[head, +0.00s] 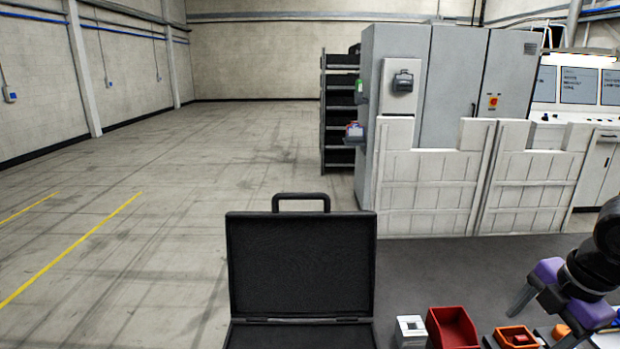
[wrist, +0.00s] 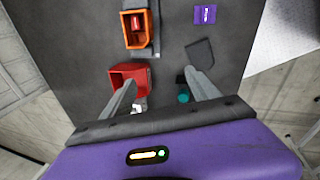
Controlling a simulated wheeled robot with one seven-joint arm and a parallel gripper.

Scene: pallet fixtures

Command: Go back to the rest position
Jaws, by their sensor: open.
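My gripper (head: 543,322), purple with grey fingers, hangs above the right side of the dark worktop in the head view. In the wrist view its two fingers (wrist: 160,78) are spread apart with nothing held between them. A red bin (wrist: 118,80) lies below and beside the left finger, which partly covers it. An orange tray (wrist: 127,42) with a red item (wrist: 137,22) inside lies farther up. A teal round item (wrist: 183,98) is partly hidden by the right finger.
A purple item (wrist: 205,14) and a dark flat piece (wrist: 200,53) lie on the worktop. White panels (head: 425,185) and grey cabinets (head: 455,85) stand behind. The floor at left is clear.

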